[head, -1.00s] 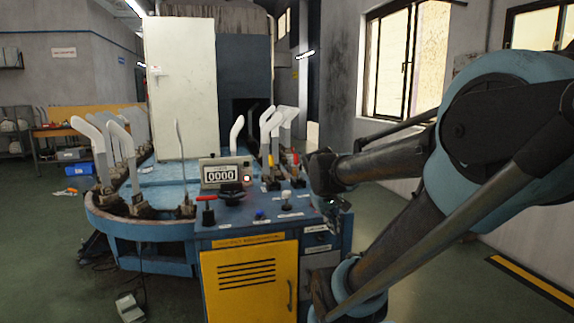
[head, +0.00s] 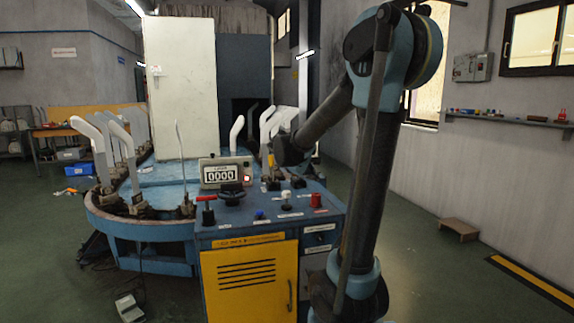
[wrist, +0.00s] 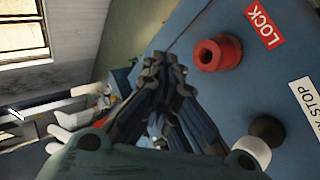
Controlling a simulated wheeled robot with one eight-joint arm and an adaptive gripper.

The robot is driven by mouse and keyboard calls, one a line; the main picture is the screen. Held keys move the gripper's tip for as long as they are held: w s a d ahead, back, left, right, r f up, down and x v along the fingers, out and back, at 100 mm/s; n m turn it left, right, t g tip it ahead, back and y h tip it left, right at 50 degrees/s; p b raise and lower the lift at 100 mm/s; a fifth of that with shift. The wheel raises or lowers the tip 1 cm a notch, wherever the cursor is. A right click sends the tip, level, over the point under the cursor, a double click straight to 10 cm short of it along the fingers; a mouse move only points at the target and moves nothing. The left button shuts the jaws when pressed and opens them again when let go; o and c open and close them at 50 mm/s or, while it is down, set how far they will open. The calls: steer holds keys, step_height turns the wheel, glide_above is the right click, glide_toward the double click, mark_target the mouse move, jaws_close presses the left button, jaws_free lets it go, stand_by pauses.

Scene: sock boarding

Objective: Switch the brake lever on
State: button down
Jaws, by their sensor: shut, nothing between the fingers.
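My gripper is at the back right of the console in the head view, mostly hidden by my wrist. In the wrist view my gripper (wrist: 163,62) is shut and empty, above the console edge. A red part (wrist: 99,124) shows just left of the fingers, mostly covered. The levers behind my wrist are partly hidden in the head view.
A red knob (head: 317,201) stands at the console's right; in the wrist view it (wrist: 218,53) sits beside a LOCK label. A display (head: 220,174) reads 0000. A white-topped knob (head: 286,195) is nearby. White sock forms (head: 90,140) ring the machine.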

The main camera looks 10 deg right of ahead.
steer(key=w+a+n+t+h, duration=0.1)
steer(key=w+a+n+t, duration=0.1)
steer(key=w+a, duration=0.4)
steer(key=w+a+r+n+t, duration=0.1)
steer(key=w+a+n+t, duration=0.2)
steer(key=w+a, duration=0.4)
steer(key=w, duration=0.7)
steer(key=shift+r+n+h, duration=0.3)
steer(key=shift+h, duration=0.1)
steer(key=shift+d, duration=0.1)
steer(key=x, duration=1)
steer(key=shift+s+a+r, duration=0.1)
steer(key=shift+s+a, duration=0.1)
steer(key=shift+a, duration=0.2)
